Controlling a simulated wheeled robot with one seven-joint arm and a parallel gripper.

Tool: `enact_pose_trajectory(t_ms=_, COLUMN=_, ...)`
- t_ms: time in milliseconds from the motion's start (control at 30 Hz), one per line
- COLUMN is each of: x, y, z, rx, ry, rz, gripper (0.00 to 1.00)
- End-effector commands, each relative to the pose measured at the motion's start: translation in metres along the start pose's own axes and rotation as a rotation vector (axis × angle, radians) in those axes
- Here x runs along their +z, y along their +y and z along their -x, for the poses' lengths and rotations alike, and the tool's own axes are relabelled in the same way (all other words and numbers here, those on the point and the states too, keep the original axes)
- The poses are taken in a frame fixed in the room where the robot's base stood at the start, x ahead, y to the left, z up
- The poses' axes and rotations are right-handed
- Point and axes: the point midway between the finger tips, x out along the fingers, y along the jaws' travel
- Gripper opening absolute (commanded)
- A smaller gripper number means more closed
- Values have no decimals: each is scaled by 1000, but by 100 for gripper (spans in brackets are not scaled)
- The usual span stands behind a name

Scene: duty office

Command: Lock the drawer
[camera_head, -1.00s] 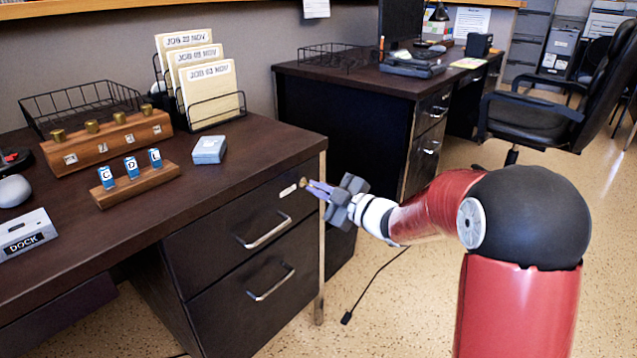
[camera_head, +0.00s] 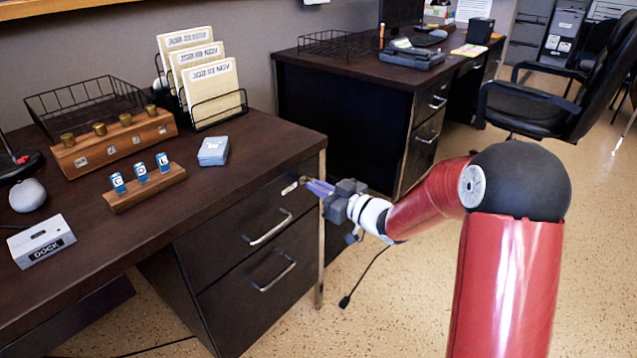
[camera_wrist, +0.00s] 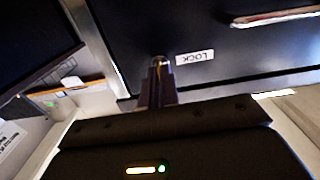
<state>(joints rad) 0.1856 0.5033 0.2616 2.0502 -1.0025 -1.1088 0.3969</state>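The top drawer (camera_head: 235,222) of the near desk is closed flush, with a silver handle. A white label (camera_head: 289,188) sits near its upper right corner; in the wrist view the LOCK label (camera_wrist: 195,58) reads upside down. A small brass piece, seemingly a key in the lock (camera_head: 303,180), is beside that label. My gripper (camera_head: 318,187) is at the drawer front, its narrow fingers close together with their tips at the brass piece. In the wrist view the fingers (camera_wrist: 160,80) appear shut on the key (camera_wrist: 160,60), which they mostly hide.
A second drawer (camera_head: 262,285) below is closed. On the desk are a blue-grey box (camera_head: 214,151), wooden racks (camera_head: 145,188), a file holder (camera_head: 216,108) and a dock (camera_head: 42,242). A black chair (camera_head: 545,105) stands at the back right.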

Motion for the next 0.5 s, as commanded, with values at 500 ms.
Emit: enact_pose_trajectory(t_ms=500, x=2, y=0, z=0, rx=1, ry=-3, rz=-40, gripper=0)
